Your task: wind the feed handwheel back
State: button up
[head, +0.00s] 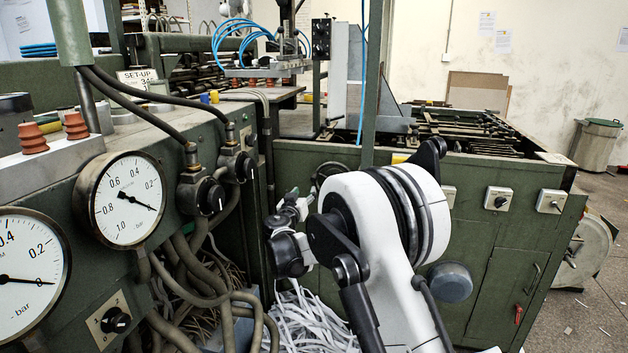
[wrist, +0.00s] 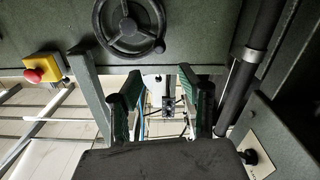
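The feed handwheel (wrist: 128,27) shows at the top of the wrist view, a dark wheel with a hub, spokes and a small handle knob (wrist: 158,46) at its lower right rim. It is mounted on a green machine panel, and its top edge is cut off. In the head view the handwheel (head: 328,170) is partly hidden behind my arm. My gripper (wrist: 160,80) is open and empty, its two fingers spread below the wheel in the wrist view and apart from it. In the head view my gripper is small and partly hidden by my arm.
A red button on a yellow box (wrist: 42,68) sits left of the wheel in the wrist view. A dark vertical pipe (wrist: 250,55) stands to the right. Gauges (head: 120,199), hoses and shredded paper strips (head: 310,322) crowd the left and lower middle of the head view.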

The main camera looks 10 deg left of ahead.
aim_at(312, 180)
jog(key=w, duration=0.4)
jog(key=w+d+b, duration=0.1)
jog(key=w, duration=0.4)
jog(key=w+d+b, duration=0.1)
jog(key=w, duration=0.3)
jog(key=shift+w, duration=0.15)
grip_shut()
